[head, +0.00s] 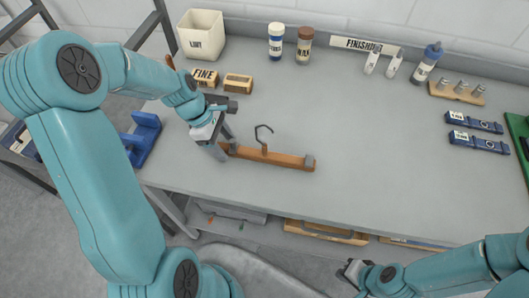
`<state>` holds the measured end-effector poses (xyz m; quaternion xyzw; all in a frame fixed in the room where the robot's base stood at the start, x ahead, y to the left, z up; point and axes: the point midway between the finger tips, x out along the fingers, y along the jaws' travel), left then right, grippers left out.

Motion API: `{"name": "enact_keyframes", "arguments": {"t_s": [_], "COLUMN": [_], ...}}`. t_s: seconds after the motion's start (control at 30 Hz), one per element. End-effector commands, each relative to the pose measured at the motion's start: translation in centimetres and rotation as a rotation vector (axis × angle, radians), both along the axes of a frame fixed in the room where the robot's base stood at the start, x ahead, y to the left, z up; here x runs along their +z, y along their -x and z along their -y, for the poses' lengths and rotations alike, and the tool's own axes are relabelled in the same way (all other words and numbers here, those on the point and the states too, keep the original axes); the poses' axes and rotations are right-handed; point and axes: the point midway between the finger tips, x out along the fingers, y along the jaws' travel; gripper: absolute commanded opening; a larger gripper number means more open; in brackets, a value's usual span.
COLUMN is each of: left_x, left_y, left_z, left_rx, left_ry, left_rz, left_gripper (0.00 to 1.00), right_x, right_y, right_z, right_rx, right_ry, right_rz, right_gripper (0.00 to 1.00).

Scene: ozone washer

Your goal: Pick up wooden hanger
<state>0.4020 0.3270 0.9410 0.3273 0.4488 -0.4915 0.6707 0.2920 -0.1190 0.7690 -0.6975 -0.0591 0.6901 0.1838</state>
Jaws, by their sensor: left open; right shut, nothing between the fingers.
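The wooden hanger (285,160) lies on the grey workbench, a brown bar with a dark metal hook (263,134) rising from its middle. My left gripper (222,150) is open at the hanger's left end, with its fingers reaching down beside or around that end. I cannot tell whether the fingers touch the wood. The hanger's far left tip is partly hidden by the gripper. My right gripper (350,276) is shut and empty, low in the picture in front of the bench's front edge, well away from the hanger.
Two wooden blocks (238,83) and a white bin (201,35) stand behind my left gripper. Bottles (305,44) line the back. Two dark blue items (478,142) lie at the right. The bench (370,150) is clear right of the hanger.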

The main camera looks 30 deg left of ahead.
Motion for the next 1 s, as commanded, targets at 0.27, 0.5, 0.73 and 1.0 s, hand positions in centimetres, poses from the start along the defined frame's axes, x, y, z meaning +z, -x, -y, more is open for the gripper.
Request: {"name": "enact_keyframes", "arguments": {"t_s": [0.27, 0.5, 0.73, 1.0], "left_x": [-0.8, -0.7, -0.7, 0.7], "left_y": [-0.1, -0.1, -0.1, -0.2], "left_z": [0.3, 0.3, 0.3, 0.2], "left_rx": [0.0, 0.0, 0.001, 0.001], "left_ry": [0.0, 0.0, 0.0, -0.001], "left_rz": [0.0, 0.0, 0.001, 0.004], "left_gripper": [0.62, 0.0, 0.0, 0.0], "right_x": [0.1, 0.1, 0.1, 0.0], "right_y": [0.0, 0.0, 0.0, 0.0], "right_z": [0.0, 0.0, 0.0, 0.0], "right_rx": [0.0, 0.0, 0.0, 0.0], "right_ry": [0.0, 0.0, 0.0, 0.0], "right_rz": [0.0, 0.0, 0.0, 0.0], "right_gripper": [0.0, 0.0, 0.0, 0.0]}}
